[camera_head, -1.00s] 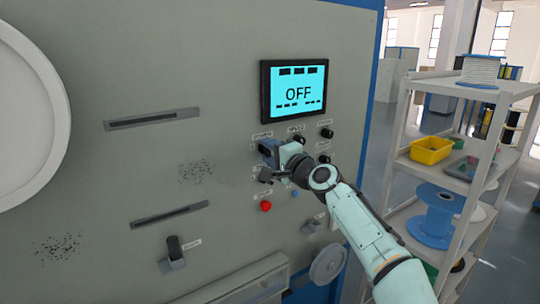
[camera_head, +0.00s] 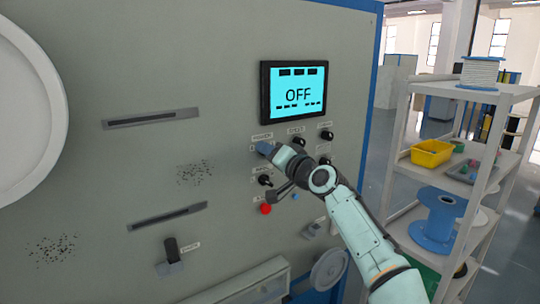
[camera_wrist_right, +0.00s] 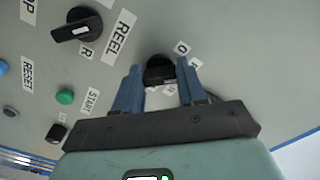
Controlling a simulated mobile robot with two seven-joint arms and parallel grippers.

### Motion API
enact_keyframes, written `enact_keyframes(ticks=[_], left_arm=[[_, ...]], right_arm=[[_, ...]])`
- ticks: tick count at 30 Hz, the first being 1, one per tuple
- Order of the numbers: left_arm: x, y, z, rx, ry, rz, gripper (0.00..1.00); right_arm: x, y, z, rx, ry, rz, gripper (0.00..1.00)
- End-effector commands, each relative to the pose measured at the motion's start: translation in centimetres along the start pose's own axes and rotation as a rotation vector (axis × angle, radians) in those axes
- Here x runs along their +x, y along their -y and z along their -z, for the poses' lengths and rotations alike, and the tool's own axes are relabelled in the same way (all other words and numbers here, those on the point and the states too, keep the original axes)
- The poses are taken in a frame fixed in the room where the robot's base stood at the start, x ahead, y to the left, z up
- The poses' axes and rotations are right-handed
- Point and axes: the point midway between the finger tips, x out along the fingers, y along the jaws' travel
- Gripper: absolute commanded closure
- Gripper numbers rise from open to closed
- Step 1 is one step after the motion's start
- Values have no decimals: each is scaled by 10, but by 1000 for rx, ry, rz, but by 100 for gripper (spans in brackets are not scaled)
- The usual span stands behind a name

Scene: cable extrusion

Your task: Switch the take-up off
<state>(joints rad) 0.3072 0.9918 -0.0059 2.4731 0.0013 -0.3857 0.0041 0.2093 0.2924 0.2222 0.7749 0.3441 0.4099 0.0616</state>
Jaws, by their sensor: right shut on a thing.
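The grey machine panel (camera_head: 230,90) has a screen (camera_head: 298,92) reading OFF. Below it are several black knobs with small labels. My right gripper (camera_head: 266,149) is at the upper-left knob of this group. In the right wrist view, a black knob (camera_wrist_right: 159,68) sits between the blue fingers of this gripper (camera_wrist_right: 160,82), and the gripper is shut on it. A small "O" label is beside that knob. The gripper hides most of the knob in the head view. My left gripper is not in view.
A black selector labelled REEL (camera_wrist_right: 78,25) and a green START button (camera_wrist_right: 65,97) are near the gripper. A red button (camera_head: 265,209) is below it. A shelf rack (camera_head: 400,150) with a yellow bin (camera_head: 431,153) and blue spool (camera_head: 437,218) stands at right.

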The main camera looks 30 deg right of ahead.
Motion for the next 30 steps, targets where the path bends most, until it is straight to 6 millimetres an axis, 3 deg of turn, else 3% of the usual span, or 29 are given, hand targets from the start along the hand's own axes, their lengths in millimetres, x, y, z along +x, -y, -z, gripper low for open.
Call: enact_keyframes(ticks=[16,17,18,30], left_arm=[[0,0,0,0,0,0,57],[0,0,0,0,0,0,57],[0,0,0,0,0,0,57],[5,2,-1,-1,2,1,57]], right_arm=[[0,1,1,-24,-2,1,90],[0,1,1,-24,-2,1,50],[0,1,1,-24,-2,1,37],[-6,-1,0,-22,-1,0,34]])
